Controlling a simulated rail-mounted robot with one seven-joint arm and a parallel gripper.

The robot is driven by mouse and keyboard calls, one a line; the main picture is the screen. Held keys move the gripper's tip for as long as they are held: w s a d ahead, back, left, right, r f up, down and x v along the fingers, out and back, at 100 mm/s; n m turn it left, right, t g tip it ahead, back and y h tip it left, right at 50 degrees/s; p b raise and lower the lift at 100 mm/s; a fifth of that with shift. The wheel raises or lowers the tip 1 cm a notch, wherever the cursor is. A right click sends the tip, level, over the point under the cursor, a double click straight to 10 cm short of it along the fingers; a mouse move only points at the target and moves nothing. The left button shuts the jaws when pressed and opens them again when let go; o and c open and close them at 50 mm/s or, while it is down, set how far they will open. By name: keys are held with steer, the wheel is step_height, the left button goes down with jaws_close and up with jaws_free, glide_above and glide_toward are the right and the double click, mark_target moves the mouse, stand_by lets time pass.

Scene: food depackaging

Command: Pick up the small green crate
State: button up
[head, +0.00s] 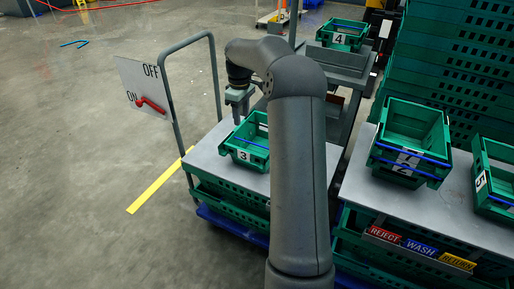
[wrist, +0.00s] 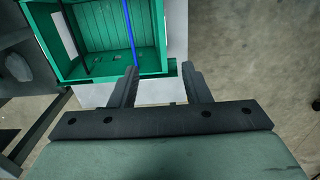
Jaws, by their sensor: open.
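A small green crate (head: 248,140) labelled 3 sits on the grey top of a cart, with a blue bar across its front. In the wrist view, the fingers of my gripper (wrist: 160,75) are apart with nothing held. The open, empty-looking crate (wrist: 100,28) lies just beyond the fingertips, its corner and near rim close to the gap between them. I cannot tell whether the fingers touch it.
Stacked green crates labelled 2 (head: 412,135) and a crate labelled 5 (head: 495,170) stand on the right table. A crate labelled 4 (head: 342,35) sits on a cart behind. The cart's upright handle (head: 214,75) and an ON/OFF board (head: 140,85) stand left of my gripper.

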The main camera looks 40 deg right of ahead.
mark_target(245, 152)
step_height(245, 152, down, 12)
steer(key=shift+d+f+b, duration=0.1)
steer(key=shift+b, duration=0.85)
steer(key=f, duration=0.3)
steer(key=f+b, duration=0.1)
steer(key=f, duration=0.1)
steer(key=shift+s+f, duration=0.1)
steer(key=shift+s, duration=0.25)
jaws_close()
